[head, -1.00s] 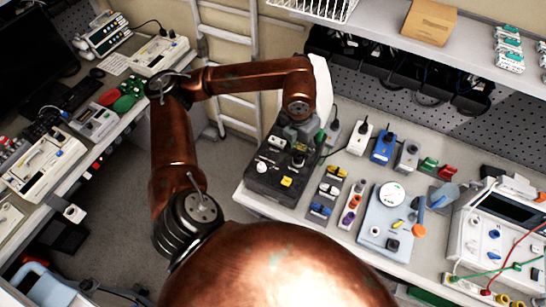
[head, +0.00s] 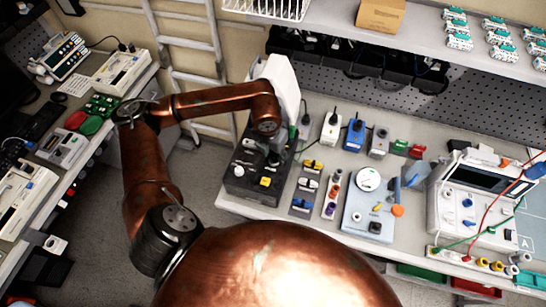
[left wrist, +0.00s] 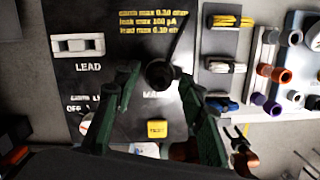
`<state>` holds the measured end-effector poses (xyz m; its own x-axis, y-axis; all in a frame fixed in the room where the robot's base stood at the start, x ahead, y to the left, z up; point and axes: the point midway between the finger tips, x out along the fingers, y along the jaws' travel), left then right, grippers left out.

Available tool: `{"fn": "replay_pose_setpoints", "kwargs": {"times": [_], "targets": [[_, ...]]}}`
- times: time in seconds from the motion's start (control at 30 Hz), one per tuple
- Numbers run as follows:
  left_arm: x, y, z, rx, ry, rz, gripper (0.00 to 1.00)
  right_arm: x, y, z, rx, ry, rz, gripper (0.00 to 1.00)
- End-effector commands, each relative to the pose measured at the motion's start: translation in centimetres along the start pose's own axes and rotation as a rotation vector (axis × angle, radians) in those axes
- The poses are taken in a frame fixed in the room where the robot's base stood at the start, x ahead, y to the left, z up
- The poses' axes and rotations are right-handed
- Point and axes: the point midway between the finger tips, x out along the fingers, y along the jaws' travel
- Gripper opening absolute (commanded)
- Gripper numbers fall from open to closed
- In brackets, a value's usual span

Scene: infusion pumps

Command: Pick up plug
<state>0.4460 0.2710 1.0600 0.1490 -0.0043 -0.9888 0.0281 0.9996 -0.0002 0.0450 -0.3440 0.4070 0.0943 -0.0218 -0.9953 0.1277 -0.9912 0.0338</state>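A black plug (left wrist: 160,74) with a dark cable stands over the face of a black tester box (left wrist: 85,20) in the left wrist view. My left gripper (left wrist: 160,88) has its green fingers on either side of the plug, with gaps showing, so it looks open. In the head view my left gripper (head: 268,142) is over the back part of the tester box (head: 238,183), at the bench's left end. The plug is hard to make out there. Whether it sits in a socket is hidden. My right gripper is not in view.
Right of the box stand small connector blocks (head: 308,184), a pale round-dial unit (head: 352,215) and a monitor-like device (head: 450,200). White (head: 331,128) and blue (head: 354,134) adapters stand behind. A ladder (head: 190,60) and side bench (head: 25,225) lie left.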

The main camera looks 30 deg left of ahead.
Motion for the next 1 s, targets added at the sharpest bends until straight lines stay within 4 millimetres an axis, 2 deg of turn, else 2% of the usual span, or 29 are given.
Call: {"fn": "replay_pose_setpoints", "kwargs": {"times": [0.07, 0.5, 0.83, 1.0], "targets": [[0.0, 0.0, 0.0, 0.0, 0.0, 0.0, 0.31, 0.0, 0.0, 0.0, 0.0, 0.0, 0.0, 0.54], [0.0, 0.0, 0.0, 0.0, 0.0, 0.0, 0.01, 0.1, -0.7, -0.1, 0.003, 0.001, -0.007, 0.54], [-0.2, 0.0, 0.0, -0.001, -0.001, 0.001, 0.0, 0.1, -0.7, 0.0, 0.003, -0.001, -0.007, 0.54], [-1.2, 0.1, 0.3, -0.001, -0.003, 0.001, 0.0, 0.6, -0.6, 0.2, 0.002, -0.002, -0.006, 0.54]]}}
